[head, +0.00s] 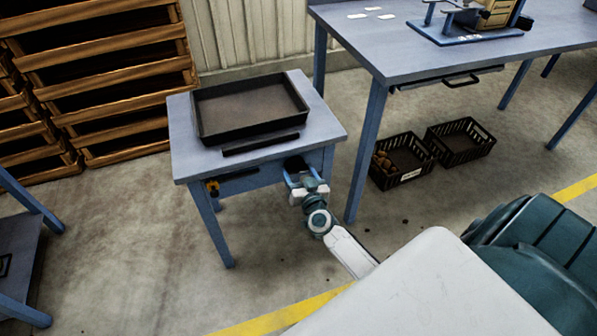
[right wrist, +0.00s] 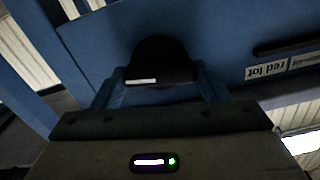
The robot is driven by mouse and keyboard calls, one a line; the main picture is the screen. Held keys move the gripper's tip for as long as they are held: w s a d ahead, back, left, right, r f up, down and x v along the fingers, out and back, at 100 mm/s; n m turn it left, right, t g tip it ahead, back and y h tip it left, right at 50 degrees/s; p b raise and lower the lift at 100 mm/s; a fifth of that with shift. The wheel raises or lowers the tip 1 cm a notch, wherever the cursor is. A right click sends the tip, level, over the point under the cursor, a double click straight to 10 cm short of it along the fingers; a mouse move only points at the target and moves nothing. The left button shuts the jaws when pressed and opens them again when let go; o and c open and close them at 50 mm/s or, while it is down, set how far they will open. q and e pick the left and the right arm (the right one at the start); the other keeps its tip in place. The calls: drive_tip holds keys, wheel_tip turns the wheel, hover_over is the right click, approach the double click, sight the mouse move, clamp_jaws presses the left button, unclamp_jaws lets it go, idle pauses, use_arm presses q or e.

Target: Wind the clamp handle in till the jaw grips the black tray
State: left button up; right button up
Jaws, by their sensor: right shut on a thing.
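The black tray (head: 250,104) lies on the small blue table (head: 188,150). A dark bar, which looks like the clamp jaw (head: 260,144), lies along its front side, with a narrow strip of tabletop between them. My right gripper (head: 299,178) is at the table's front edge, shut on the dark clamp handle (head: 296,163). In the right wrist view the rounded black handle (right wrist: 160,60) sits between the blue fingers of the gripper (right wrist: 160,85). Its far side and shaft are hidden. My left gripper is in neither view.
A yellow-and-black item (head: 212,188) hangs at the table's front left. A larger blue table (head: 400,50) stands to the right, with black crates (head: 460,142) on the floor below. Wooden crates (head: 110,70) are stacked at the back left.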

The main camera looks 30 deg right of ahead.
drive_tip(key=shift+m, duration=0.5)
drive_tip(key=m, duration=0.3)
drive_tip(key=shift+m+p, duration=0.3)
drive_tip(key=shift+p, duration=0.1)
drive_tip(key=m, duration=0.2)
drive_tip(key=shift+m, duration=0.4)
drive_tip(key=m, duration=0.2)
drive_tip(key=shift+f+m, duration=0.1)
drive_tip(key=shift+m, duration=0.2)
drive_tip(key=m, duration=0.3)
drive_tip(key=shift+m, duration=0.4)
drive_tip(key=m, duration=0.2)
drive_tip(key=shift+f+m+b, duration=0.1)
drive_tip(key=shift+m+b, duration=0.2)
drive_tip(key=shift+b, duration=0.05)
drive_tip(key=m, duration=0.3)
use_arm(q)
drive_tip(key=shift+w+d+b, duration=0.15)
drive_tip(key=shift+b, duration=0.2)
use_arm(e)
drive_tip(key=shift+m, duration=0.5)
